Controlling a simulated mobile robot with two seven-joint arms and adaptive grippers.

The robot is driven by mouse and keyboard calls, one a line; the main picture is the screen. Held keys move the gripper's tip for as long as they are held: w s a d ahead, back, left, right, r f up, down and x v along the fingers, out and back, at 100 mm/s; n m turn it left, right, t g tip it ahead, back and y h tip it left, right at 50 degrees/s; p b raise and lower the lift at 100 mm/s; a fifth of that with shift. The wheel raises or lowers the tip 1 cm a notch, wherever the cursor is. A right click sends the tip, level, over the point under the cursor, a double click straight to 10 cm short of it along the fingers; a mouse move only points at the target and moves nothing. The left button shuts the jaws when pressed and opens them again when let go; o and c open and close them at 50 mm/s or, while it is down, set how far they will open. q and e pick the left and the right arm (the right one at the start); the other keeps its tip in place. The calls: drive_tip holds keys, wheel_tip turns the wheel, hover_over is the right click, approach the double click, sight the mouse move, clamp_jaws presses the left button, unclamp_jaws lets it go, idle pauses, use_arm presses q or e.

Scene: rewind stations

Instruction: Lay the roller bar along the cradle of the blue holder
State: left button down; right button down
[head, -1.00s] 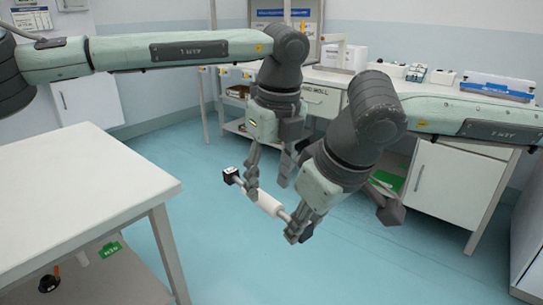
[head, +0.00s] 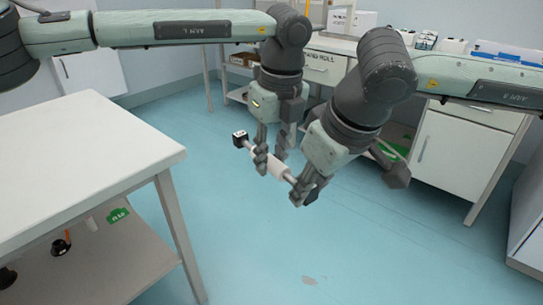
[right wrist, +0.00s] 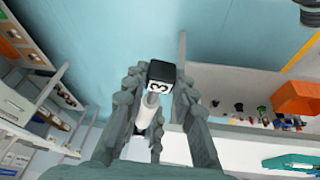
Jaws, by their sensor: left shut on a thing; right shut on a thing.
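The roller bar is a thin rod with a white roll (head: 270,166) in its middle and a dark block (head: 240,138) at its left end. Both grippers hold it in the air above the floor, slanting down to the right. My left gripper (head: 262,164) is shut on it, between the left block and the roll. My right gripper (head: 298,190) is shut on it near its right end, partly hiding that end. I cannot make out the blue holder.
A bare white table (head: 80,165) with a lower shelf stands at the left. A white counter (head: 460,75) with cabinets runs along the back and right, carrying boxes and a blue-white case (head: 508,50). The blue floor (head: 240,245) beneath the bar is open.

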drive_tip(key=c, duration=1.3)
unclamp_jaws()
drive_tip(key=shift+s+a, duration=0.15)
drive_tip(key=shift+a, duration=0.15)
drive_tip(key=shift+c, duration=0.2)
drive_tip(key=shift+o, duration=0.9)
drive_tip(key=shift+d, duration=0.1)
